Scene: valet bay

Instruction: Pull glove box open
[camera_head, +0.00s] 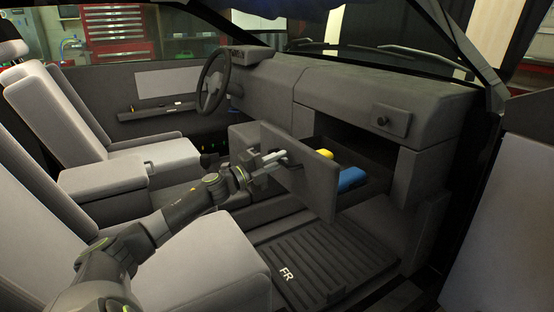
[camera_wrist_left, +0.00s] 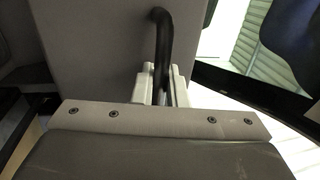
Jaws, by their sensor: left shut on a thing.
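The glove box front panel (camera_head: 312,190) stands out from the dashboard, with a dark open cavity (camera_head: 350,150) behind it. My left gripper (camera_head: 284,155) reaches in from the left, over the front seat, to the seat-facing side of the panel. In the left wrist view my left gripper (camera_wrist_left: 163,85) is shut on the black curved handle (camera_wrist_left: 163,35), which passes between its two pale fingers. The handle rises from the grey panel, which also shows in that view (camera_wrist_left: 95,50). My right gripper is in neither view.
A yellow thing (camera_head: 325,153) and a blue thing (camera_head: 351,179) show behind the panel. The dashboard (camera_head: 350,95) lies above, and a ribbed floor mat marked FR (camera_head: 310,265) lies below. The front seat (camera_head: 215,260) is close under my left arm. A steering wheel (camera_head: 213,82) is farther back.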

